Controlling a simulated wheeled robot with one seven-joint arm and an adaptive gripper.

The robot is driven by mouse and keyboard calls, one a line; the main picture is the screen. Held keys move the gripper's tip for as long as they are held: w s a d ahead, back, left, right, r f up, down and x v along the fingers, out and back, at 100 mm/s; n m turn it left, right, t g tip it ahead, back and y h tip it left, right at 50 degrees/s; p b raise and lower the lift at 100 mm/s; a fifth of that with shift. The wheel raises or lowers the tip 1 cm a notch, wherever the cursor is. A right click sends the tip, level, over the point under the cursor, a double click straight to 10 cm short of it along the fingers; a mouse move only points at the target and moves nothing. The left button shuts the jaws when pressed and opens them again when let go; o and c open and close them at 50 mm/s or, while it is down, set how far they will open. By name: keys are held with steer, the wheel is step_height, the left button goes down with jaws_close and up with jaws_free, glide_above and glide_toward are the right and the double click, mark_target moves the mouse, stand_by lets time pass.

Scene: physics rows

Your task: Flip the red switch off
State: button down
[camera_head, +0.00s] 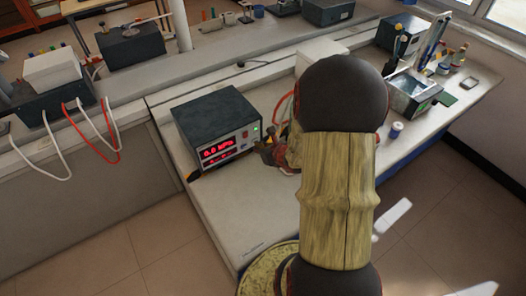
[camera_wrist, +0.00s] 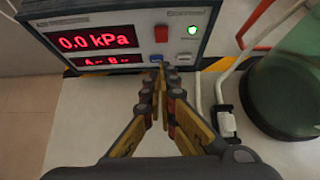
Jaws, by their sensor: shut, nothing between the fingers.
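The red switch (camera_wrist: 161,33) is on the front panel of a dark box with a red display, upper middle in the wrist view. Whether it is up or down is too small to tell. My gripper (camera_wrist: 163,70) is shut and empty. Its fingertips are in front of the panel, below the red switch and close to a blue switch (camera_wrist: 157,58); I cannot tell whether they touch it. In the head view the box (camera_head: 215,112) stands on the bench, with my gripper (camera_head: 262,146) at its right front, partly hidden by my arm.
A lit green lamp (camera_wrist: 193,29) is right of the red switch. The display (camera_wrist: 82,42) reads 0.0 kPa. A green glass vessel (camera_wrist: 285,95), a white plug (camera_wrist: 226,120) and hoses are to the right. The bench (camera_head: 228,215) is clear in front of the box.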

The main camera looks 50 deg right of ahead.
mark_target(245, 138)
steer(key=shift+w+d+f, duration=0.15)
steer(key=shift+w+d, duration=0.1)
steer(key=shift+w, duration=0.7)
steer(key=shift+w+d+f, duration=0.2)
steer(key=shift+w, duration=0.8)
steer(key=shift+w+d+f, duration=0.15)
steer(key=shift+w+d, duration=0.1)
steer(key=shift+w, duration=0.7)
steer(key=shift+w+r+g+p, duration=0.35)
steer(key=shift+r+p, duration=0.1)
steer(key=shift+p, duration=0.4)
steer(key=shift+d+f, duration=0.1)
steer(key=shift+f, duration=0.15)
steer(key=shift+r, duration=0.15)
